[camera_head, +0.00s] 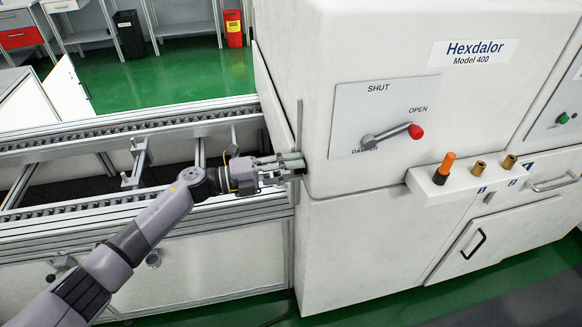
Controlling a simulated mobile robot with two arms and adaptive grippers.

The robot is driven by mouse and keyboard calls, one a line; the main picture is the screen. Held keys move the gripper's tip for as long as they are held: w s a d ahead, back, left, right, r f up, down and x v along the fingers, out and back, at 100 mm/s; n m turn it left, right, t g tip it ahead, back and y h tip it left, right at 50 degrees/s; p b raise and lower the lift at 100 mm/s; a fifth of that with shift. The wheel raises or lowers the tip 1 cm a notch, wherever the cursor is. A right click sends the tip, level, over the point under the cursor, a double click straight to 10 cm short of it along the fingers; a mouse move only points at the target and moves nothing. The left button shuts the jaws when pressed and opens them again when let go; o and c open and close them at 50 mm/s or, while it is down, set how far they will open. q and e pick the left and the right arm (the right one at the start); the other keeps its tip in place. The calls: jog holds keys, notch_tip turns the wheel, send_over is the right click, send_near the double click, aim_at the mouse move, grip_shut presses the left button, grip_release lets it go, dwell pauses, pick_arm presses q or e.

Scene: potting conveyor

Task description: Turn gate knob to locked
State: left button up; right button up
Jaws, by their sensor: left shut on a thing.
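My left gripper (293,167) reaches in from the left, over the conveyor's end, to the left edge of the white machine (350,235). Its fingers are closed at a narrow upright metal strip (299,125) on that edge. They are shut on what seems to be the gate knob, which the fingers hide almost fully. I cannot read its turn position or any locked mark. My right gripper is not in view.
A roller conveyor (75,143) with metal rails runs under my left arm. On the machine's front are a damper lever with a red knob (416,131), an orange-topped handle (446,163), brass fittings (479,170) and a door handle (474,243). Green floor lies behind.

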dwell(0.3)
pick_arm(q)
jog(key=o, duration=1.1)
jog(key=shift+o, duration=0.2)
jog(key=shift+a, duration=0.1)
jog(key=v, duration=1.2)
